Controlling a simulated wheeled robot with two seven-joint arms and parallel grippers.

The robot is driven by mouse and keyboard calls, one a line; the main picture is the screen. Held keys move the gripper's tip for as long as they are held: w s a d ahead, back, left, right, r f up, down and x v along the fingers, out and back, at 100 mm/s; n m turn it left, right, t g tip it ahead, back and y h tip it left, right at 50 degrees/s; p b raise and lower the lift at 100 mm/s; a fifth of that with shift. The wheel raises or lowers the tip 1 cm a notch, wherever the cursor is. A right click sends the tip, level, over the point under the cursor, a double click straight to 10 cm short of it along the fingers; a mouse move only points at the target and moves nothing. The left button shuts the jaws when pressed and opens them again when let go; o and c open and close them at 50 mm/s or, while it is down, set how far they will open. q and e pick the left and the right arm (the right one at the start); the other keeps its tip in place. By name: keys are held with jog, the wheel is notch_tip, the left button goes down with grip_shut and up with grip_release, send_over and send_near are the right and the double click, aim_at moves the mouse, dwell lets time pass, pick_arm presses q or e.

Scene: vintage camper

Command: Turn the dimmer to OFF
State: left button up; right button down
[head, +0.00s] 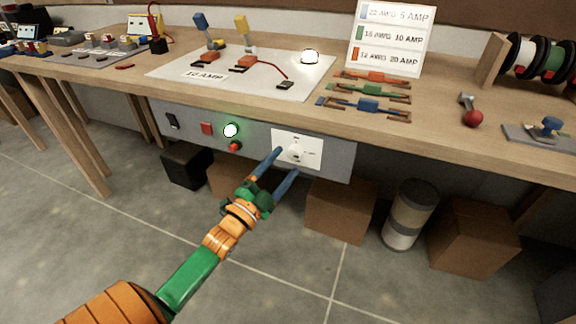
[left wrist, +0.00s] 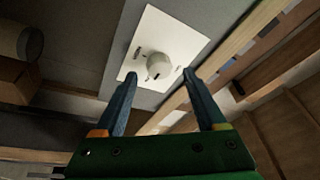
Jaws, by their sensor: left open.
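The dimmer is a round white knob (head: 295,150) on a white plate (head: 314,155), set in the grey panel under the bench edge. In the left wrist view the knob (left wrist: 158,66) has a small dark mark, and the plate (left wrist: 172,32) carries small lettering too small to read. My left gripper (head: 286,161) is open, with its two blue fingers pointing at the knob. In the left wrist view the fingertips (left wrist: 159,75) lie on either side of the knob; I cannot tell whether they touch it. My right gripper is not in view.
A bulb (head: 310,56) glows on the white board above. Boxes (head: 340,208) stand below the bench; the floor in front is clear.

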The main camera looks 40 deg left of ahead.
aim_at(294, 153)
pick_arm(q)
jog(key=shift+x, duration=1.25)
jog(key=shift+f, duration=0.1)
grip_shut()
jog(key=shift+n, duration=0.3)
jog(key=n+y, duration=0.2)
jog(key=n, duration=0.2)
jog(key=shift+d+f+n+p, duration=0.1)
jog(key=shift+d+n+p, duration=0.05)
jog(key=shift+n+p, duration=0.25)
jog(key=n+y, duration=0.1)
jog(key=n, duration=0.2)
jog(key=n+y+p, duration=0.1)
jog(key=n, duration=0.2)
jog(key=shift+d+y, duration=0.15)
jog(key=shift+y, duration=0.25)
jog(key=n+y+p, duration=0.1)
jog(key=n, duration=0.2)
jog(key=n+y+p, duration=0.1)
jog(key=n, duration=0.2)
jog(key=shift+w+d+y, duration=0.1)
jog(key=shift+d+y, duration=0.05)
jog(key=shift+y, duration=0.15)
jog(key=shift+d+n+g+y+p, duration=0.1)
jog(key=shift+n+g+y+p, duration=0.35)
jog(key=shift+n, duration=1.1)
jog(key=shift+d+n+g+y+p, duration=0.1)
jog(key=shift+n+g+y+p, duration=0.35)
jog(key=shift+n, duration=1.1)
